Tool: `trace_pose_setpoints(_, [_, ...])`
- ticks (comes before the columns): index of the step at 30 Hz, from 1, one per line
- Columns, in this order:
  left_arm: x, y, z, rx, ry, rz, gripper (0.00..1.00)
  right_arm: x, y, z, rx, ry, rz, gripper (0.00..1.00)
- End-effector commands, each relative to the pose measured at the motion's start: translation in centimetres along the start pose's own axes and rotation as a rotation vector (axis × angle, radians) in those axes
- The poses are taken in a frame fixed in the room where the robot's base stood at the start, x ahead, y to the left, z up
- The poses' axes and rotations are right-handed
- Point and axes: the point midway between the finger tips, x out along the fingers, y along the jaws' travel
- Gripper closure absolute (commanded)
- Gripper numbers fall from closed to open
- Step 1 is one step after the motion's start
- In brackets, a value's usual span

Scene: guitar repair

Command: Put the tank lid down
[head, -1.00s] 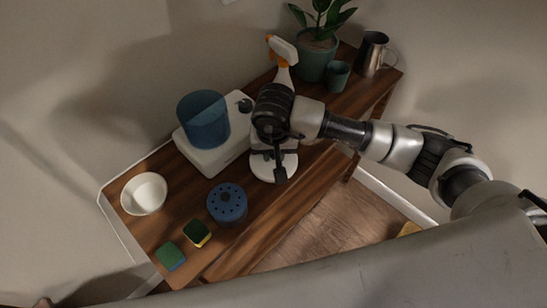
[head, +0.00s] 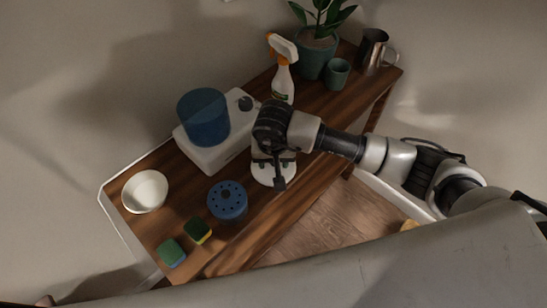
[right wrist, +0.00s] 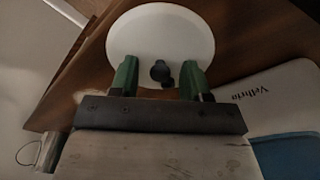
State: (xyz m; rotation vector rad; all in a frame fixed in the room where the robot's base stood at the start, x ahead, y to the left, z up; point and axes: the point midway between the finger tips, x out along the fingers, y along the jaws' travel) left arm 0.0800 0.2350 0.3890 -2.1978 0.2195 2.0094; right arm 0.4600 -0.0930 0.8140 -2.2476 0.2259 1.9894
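The tank lid, a white round disc with a dark knob (right wrist: 160,71), shows in the right wrist view; its pale face (right wrist: 160,30) is bare. In the head view the lid (head: 268,176) is partly hidden under my right gripper (head: 273,172) and appears to lie on the wooden bench. In the right wrist view my right gripper (right wrist: 160,78) has its green fingers apart, one on each side of the knob, with visible gaps. The blue tank (head: 203,118) stands on a white base (head: 215,155) to the left. My left gripper is not in view.
A blue perforated cylinder (head: 228,199) stands left of the lid. Two sponges (head: 199,231) (head: 171,253) and a white bowl (head: 145,191) are at the left end. A spray bottle (head: 283,80), plant pot (head: 316,55), green cup (head: 337,73) and metal jug (head: 373,50) stand at the back.

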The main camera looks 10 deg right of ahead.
Motion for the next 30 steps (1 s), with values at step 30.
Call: trace_pose_setpoints(30, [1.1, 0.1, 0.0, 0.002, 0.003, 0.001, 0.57, -12.1, 0.0, -0.1, 0.0, 0.0, -0.001, 0.53])
